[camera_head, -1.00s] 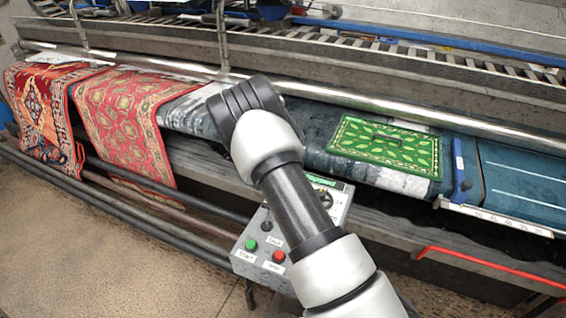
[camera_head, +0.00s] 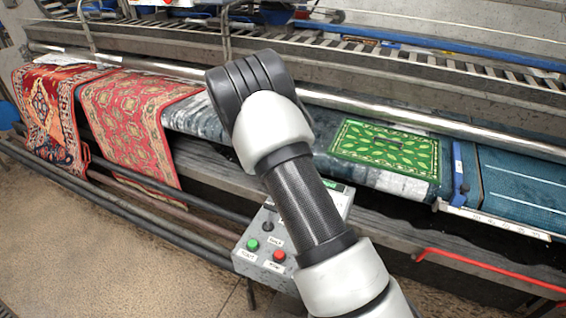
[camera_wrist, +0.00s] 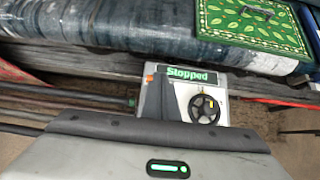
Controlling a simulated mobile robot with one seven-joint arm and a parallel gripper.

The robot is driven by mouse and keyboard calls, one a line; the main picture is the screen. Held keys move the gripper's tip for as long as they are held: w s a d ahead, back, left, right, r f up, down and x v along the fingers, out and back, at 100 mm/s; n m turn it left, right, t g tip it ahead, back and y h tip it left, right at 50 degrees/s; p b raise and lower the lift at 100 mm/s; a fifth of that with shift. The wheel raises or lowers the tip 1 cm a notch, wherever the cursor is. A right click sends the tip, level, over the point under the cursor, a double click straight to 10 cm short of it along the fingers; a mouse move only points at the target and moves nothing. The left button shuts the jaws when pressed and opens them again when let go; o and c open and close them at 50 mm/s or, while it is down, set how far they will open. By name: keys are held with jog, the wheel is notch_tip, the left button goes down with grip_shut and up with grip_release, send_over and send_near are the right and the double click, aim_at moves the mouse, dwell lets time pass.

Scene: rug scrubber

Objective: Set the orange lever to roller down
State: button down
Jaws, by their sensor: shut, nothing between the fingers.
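The control box (camera_head: 262,262) stands in front of the machine, with a green button (camera_head: 252,244) and a red button (camera_head: 279,255). In the wrist view its panel (camera_wrist: 222,106) shows a lit "Stopped" display (camera_wrist: 192,75) and a black handwheel (camera_wrist: 204,108). A small orange piece, seemingly the orange lever (camera_wrist: 150,79), shows at the panel's left; its setting cannot be read. My gripper (camera_wrist: 163,84) is shut and empty, a dark grey shape before the panel's left part, close to the orange piece. Whether they touch is unclear. My arm hides the gripper in the head view.
Red patterned rugs (camera_head: 140,130) hang over the machine's front at left. A red rail (camera_head: 490,262) juts out at right. Floor is clear at lower left.

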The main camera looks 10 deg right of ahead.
jog(key=r, duration=0.5)
jog(key=shift+s+a, duration=0.3)
jog(key=shift+s, duration=0.05)
jog(key=shift+f, duration=0.1)
jog(key=s+d+r+m+g+y, duration=0.1)
jog(key=s+d+r+m, duration=0.2)
jog(key=s+r+m, duration=0.5)
jog(key=s+d+r+m+g, duration=0.1)
jog(key=s+d+r+m, duration=0.1)
jog(key=s+r+m, duration=0.7)
jog(key=s+a+r+m+y, duration=0.2)
jog(key=s+m, duration=0.4)
jog(key=s, duration=0.7)
jog(key=s+a+r+m+y, duration=0.2)
jog(key=s+a+r+m, duration=0.1)
jog(key=s, duration=1)
jog(key=a+m, duration=0.1)
jog(key=m, duration=0.1)
jog(key=shift+a+r+m, duration=0.15)
jog(key=shift+m, duration=0.25)
jog(key=shift+s, duration=0.1)
